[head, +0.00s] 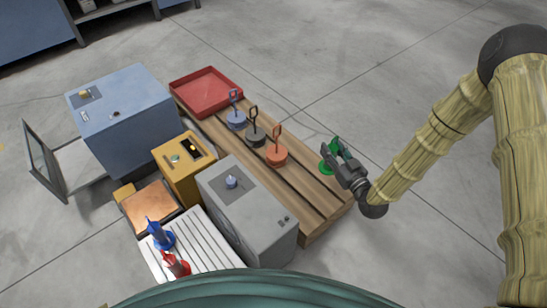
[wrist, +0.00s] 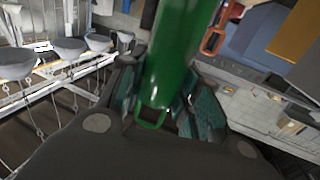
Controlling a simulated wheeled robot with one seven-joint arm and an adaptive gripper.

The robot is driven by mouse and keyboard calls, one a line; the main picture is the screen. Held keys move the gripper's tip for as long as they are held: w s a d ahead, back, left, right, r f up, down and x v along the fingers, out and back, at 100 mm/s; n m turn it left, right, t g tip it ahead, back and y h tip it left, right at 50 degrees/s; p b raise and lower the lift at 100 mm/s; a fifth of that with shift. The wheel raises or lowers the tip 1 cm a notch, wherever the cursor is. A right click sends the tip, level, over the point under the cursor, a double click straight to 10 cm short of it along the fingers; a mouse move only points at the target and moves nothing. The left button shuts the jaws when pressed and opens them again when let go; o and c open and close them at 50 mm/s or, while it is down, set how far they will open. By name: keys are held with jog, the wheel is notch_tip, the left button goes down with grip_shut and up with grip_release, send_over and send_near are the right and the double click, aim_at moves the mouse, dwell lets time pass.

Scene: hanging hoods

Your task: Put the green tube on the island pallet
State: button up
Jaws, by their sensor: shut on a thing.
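The green tube (head: 325,161) is in my gripper (head: 339,152), near the right edge of the wooden pallet (head: 316,192) in the head view. In the wrist view the green tube (wrist: 172,60) runs up between the fingers of my gripper (wrist: 163,98), with a green loop at its near end. My gripper is shut on it. Its height above the pallet is hard to judge, and my fingers hide part of it.
On the pallet stand orange (head: 277,155), black (head: 255,136) and blue (head: 236,119) handled pieces, and a red tray (head: 206,91). A grey box (head: 249,215), yellow box (head: 182,166) and blue cabinet (head: 122,118) stand left. Floor right of the pallet is clear.

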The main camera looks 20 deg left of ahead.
aim_at(327, 169)
jog(key=shift+a+f+b, duration=0.2)
jog(key=shift+f+b, duration=0.1)
jog(key=shift+f, duration=0.25)
jog(key=shift+f+b, duration=2.35)
jog(key=shift+f, duration=2.2)
jog(key=shift+f, duration=0.1)
jog(key=o, duration=1.2)
jog(key=p+v, duration=0.2)
jog(key=v, duration=0.3)
jog(key=p+v, duration=0.3)
jog(key=v, duration=0.2)
jog(key=shift+s+d+r, duration=0.1)
jog(key=shift+d+r, duration=0.1)
jog(key=shift+d, duration=0.1)
jog(key=shift+p+v, duration=0.4)
jog(key=shift+v, duration=0.4)
jog(key=shift+f, duration=0.15)
